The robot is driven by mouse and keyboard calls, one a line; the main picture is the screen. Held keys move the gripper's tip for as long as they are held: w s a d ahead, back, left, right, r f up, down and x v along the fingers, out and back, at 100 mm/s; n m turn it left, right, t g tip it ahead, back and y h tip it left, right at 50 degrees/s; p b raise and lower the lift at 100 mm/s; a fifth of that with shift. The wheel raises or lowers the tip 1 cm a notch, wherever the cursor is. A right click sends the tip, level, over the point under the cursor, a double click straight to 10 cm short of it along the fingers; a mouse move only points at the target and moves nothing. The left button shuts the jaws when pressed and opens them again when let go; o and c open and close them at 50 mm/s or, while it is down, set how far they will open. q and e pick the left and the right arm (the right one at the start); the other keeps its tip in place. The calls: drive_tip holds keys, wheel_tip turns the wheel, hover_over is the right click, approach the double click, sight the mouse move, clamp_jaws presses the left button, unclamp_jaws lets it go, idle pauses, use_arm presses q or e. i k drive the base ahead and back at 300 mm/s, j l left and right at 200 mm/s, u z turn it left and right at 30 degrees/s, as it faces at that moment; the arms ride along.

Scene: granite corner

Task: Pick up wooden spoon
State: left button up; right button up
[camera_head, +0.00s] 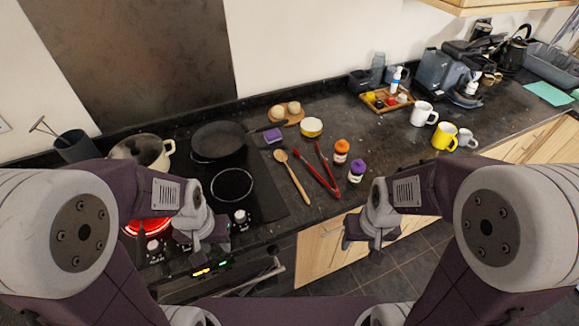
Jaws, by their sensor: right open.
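A wooden spoon (292,176) lies on the dark granite counter, right of the stove. Its bowl points to the back left and its handle runs toward the front edge. Red tongs (317,173) lie just to its right. My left gripper (207,247) is in front of the stove, left of the spoon and apart from it; I cannot tell whether its jaws are open. My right gripper (362,243) is in front of the counter edge, right of and nearer than the spoon. It is open and apart from the spoon.
Spice jars with orange (341,151) and purple (357,171) lids stand right of the tongs. A pan (218,140) and pot (143,150) are on the stove, where a burner (147,226) glows red. Mugs (444,136) stand right.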

sight(280, 154)
drive_tip(key=u, duration=1.55)
drive_tip(key=z, duration=1.55)
drive_tip(key=i+l+u, duration=0.1)
drive_tip(key=l+u, duration=0.2)
drive_tip(key=u, duration=0.15)
drive_tip(key=l+u, duration=0.3)
drive_tip(key=u, duration=0.15)
drive_tip(key=l+u, duration=0.3)
drive_tip(key=u, duration=0.15)
drive_tip(key=k+l+u, duration=0.1)
drive_tip(key=l+u, duration=0.2)
drive_tip(key=u, duration=0.15)
